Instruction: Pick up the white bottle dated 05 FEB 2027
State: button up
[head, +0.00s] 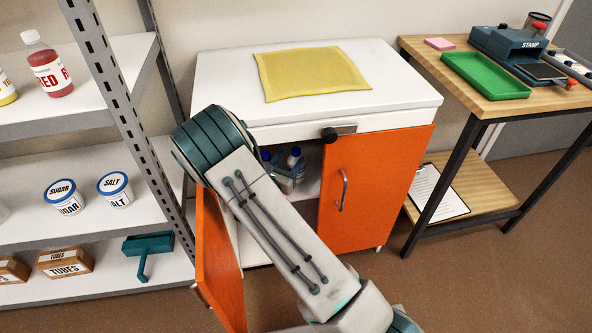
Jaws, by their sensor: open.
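White bottles with blue caps stand inside the open cabinet in the head view. One bottle (296,160) shows near the right door, and another (266,156) is partly hidden beside my arm. Their labels are too small to read, so I cannot tell which is dated 05 FEB 2027. My gripper (285,183) shows only in part as a small grey shape inside the cabinet, just in front of and below the bottles. It is open. My arm hides much of the cabinet's left side, and I cannot tell whether the gripper touches a bottle.
The white cabinet (225,60) has two orange doors: the right door (372,190) covers its right half, the left door (217,265) swings outward. A yellow cloth (310,73) lies on top. Shelving (100,165) stands left, a wooden table (455,85) right.

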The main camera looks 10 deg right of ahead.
aim_at(294, 152)
jog(key=b+x, duration=0.1)
jog(key=x, duration=0.4)
jog(key=shift+w+d, duration=0.1)
jog(key=shift+r, duration=0.1)
grip_shut()
jog(key=shift+r, duration=0.1)
